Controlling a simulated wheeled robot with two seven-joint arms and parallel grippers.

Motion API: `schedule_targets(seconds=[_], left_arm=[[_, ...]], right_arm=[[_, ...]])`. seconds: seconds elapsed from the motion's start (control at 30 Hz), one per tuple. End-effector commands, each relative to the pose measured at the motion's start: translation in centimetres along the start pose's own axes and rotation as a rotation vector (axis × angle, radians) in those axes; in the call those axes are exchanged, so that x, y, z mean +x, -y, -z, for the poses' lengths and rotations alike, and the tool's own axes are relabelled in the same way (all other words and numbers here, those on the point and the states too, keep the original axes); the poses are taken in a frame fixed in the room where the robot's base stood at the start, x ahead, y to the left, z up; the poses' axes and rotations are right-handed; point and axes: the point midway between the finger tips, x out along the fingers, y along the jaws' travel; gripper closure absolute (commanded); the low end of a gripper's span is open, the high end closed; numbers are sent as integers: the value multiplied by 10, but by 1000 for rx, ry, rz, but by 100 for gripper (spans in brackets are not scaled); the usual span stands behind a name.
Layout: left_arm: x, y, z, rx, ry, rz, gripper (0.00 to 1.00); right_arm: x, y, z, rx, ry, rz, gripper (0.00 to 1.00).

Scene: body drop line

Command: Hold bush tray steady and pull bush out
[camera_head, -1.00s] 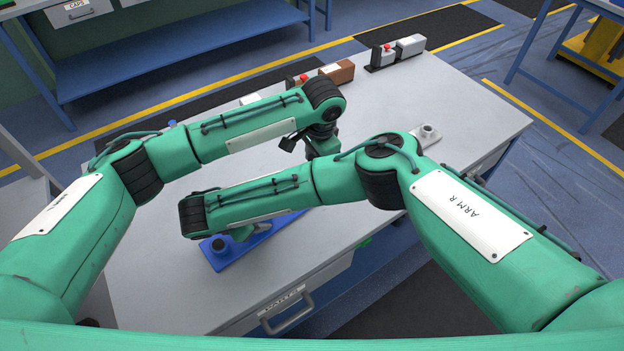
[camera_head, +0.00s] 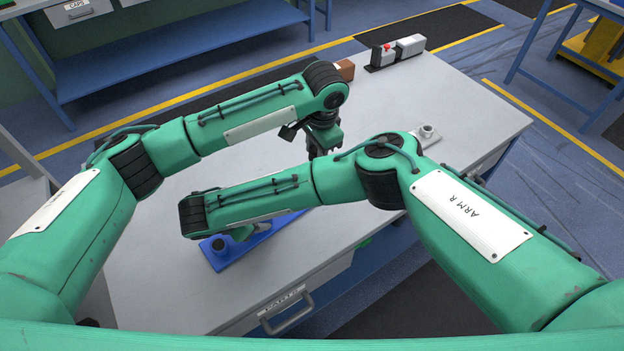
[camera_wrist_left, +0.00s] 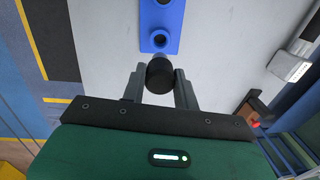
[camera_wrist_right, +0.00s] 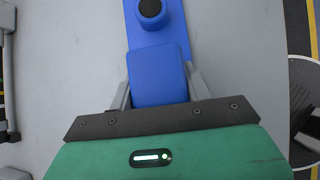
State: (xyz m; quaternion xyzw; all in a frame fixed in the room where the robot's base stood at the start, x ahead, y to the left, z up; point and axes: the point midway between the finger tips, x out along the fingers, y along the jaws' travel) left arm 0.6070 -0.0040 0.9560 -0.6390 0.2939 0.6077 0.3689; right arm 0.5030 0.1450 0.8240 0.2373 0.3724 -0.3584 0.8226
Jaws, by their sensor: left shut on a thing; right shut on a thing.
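The blue bush tray (camera_head: 262,236) lies on the grey table, partly hidden under my right forearm in the head view. My left gripper (camera_wrist_left: 158,76) is shut on a black bush (camera_wrist_left: 159,74). In the left wrist view an open round socket (camera_wrist_left: 160,41) shows in the tray, and the held bush appears apart from it. My left gripper also shows in the head view (camera_head: 322,148), but its fingertips are hidden.
A pale block with a round fitting (camera_head: 427,133) lies near the table's right edge.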

Motion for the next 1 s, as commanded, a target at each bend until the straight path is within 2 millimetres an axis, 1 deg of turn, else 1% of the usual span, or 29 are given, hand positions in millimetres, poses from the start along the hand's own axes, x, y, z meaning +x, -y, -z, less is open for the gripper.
schedule_targets(seconds=[0.03, 0.23, 0.27, 0.3, 0.37, 0.4, 0.67, 0.73, 0.87, 1.0], left_arm=[[1, 0, 0, 0, 0, 0, 100], [1, 0, 0, 0, 0, 0, 100], [1, 0, 0, 0, 0, 0, 100], [1, 0, 0, 0, 0, 0, 100], [1, 0, 0, 0, 0, 0, 100], [1, 0, 0, 0, 0, 0, 100], [0, 0, 0, 0, 0, 0, 100], [0, 0, 0, 0, 0, 0, 100], [0, 0, 0, 0, 0, 0, 100], [0, 0, 0, 0, 0, 0, 100]], right_arm=[[3, 1, 2, 0, -2, 2, 91], [3, 1, 2, 0, -2, 2, 91], [3, 1, 2, 0, -2, 2, 49], [3, 1, 1, 0, -2, 2, 41], [2, 1, 1, 0, -1, 2, 29], [2, 1, 1, 0, -1, 1, 26], [0, 0, 0, 0, -1, 0, 26], [-4, 0, 1, 0, -1, 0, 26], [-22, 0, 1, -1, -3, -1, 26], [-46, 0, 1, -1, -3, -1, 26]])
